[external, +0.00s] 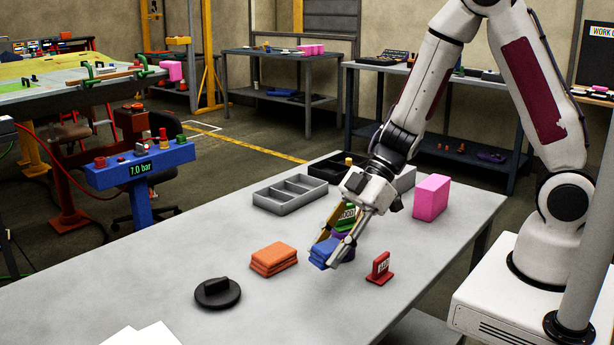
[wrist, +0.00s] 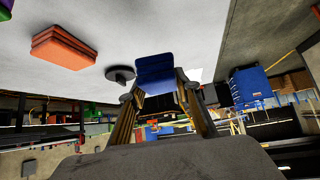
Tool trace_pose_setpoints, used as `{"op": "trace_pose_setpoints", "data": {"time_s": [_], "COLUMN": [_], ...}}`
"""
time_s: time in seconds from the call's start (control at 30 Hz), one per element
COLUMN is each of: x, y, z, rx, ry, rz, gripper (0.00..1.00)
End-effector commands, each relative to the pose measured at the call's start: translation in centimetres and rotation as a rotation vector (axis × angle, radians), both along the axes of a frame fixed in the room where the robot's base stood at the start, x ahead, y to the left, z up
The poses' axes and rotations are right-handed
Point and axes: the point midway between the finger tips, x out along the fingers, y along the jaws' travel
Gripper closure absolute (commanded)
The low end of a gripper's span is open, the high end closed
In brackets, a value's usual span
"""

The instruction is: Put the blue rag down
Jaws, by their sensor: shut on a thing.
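The blue rag (external: 325,252) is a folded cloth pad held between the fingertips of my gripper (external: 336,250). In the wrist view the blue rag (wrist: 155,75) shows between the two fingers of my gripper (wrist: 157,88). My gripper is shut on it, low over the grey table (external: 210,250). I cannot tell whether the rag touches the table. A folded orange rag (external: 273,258) lies on the table to the left, apart from the blue one, and shows in the wrist view (wrist: 64,46).
A black round object with a handle (external: 217,292) lies front left. A small red sign (external: 380,267) stands right of my gripper. A green sign and a purple item are partly hidden behind it. A grey divided tray (external: 290,194) and a pink block (external: 431,197) stand farther back.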

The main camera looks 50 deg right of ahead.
Motion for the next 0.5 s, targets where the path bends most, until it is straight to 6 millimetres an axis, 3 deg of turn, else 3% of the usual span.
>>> {"op": "trace_pose_setpoints", "data": {"time_s": [0.27,0.5], "x": [0.6,4.3], "y": [-0.2,-1.8], "z": [0.0,-0.1], "rx": [-0.001,-0.005], "ry": [0.0,0.001], "rz": [-0.013,-0.089], "gripper": [0.92,0.92]}}
